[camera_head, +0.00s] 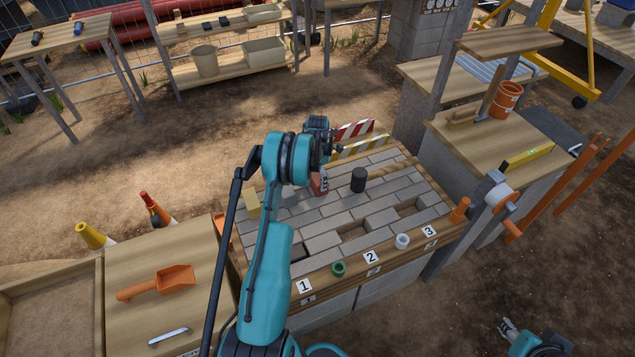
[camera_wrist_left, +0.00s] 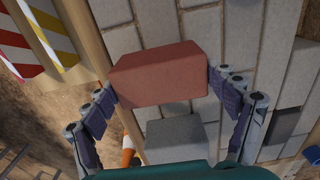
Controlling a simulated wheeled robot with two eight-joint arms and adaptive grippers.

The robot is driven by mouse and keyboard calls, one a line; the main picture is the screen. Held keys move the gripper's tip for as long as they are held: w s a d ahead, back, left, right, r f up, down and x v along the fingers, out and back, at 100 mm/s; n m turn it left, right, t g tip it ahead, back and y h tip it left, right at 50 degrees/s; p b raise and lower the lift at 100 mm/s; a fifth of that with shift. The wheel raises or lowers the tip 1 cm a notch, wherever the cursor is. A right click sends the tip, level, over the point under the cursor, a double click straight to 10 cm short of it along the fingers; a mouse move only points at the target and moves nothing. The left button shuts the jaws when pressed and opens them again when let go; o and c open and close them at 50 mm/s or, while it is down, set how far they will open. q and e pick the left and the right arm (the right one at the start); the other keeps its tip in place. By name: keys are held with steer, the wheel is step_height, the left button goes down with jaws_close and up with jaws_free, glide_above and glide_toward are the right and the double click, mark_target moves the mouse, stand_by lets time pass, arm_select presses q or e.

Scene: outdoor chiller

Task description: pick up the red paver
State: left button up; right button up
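The red paver (camera_head: 319,185) is under my left gripper (camera_head: 322,170) in the head view, above the grey paved bed (camera_head: 330,208). In the left wrist view the red paver (camera_wrist_left: 157,76) lies between the two fingers of my left gripper (camera_wrist_left: 160,85). The fingertips meet its two ends, so the gripper looks shut on it. Whether its underside touches the bed cannot be told. My right gripper (camera_head: 510,332) is at the bottom right of the head view, small and away from the bed; its opening cannot be made out.
The bed has open gaps near cards 1 (camera_head: 304,286), 2 and 3. A black cylinder (camera_head: 358,180) stands on the pavers. A green ring (camera_head: 339,268) and a white ring (camera_head: 402,241) sit on the front edge. Striped barriers (camera_head: 355,131) stand behind. An orange scoop (camera_head: 160,282) lies left.

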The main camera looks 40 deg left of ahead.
mark_target(317, 176)
arm_select(q)
steer(key=c, duration=0.3)
step_height(317, 176, up, 10)
steer(key=p, duration=0.3)
steer(key=o, duration=0.9)
steer(key=c, duration=1.1)
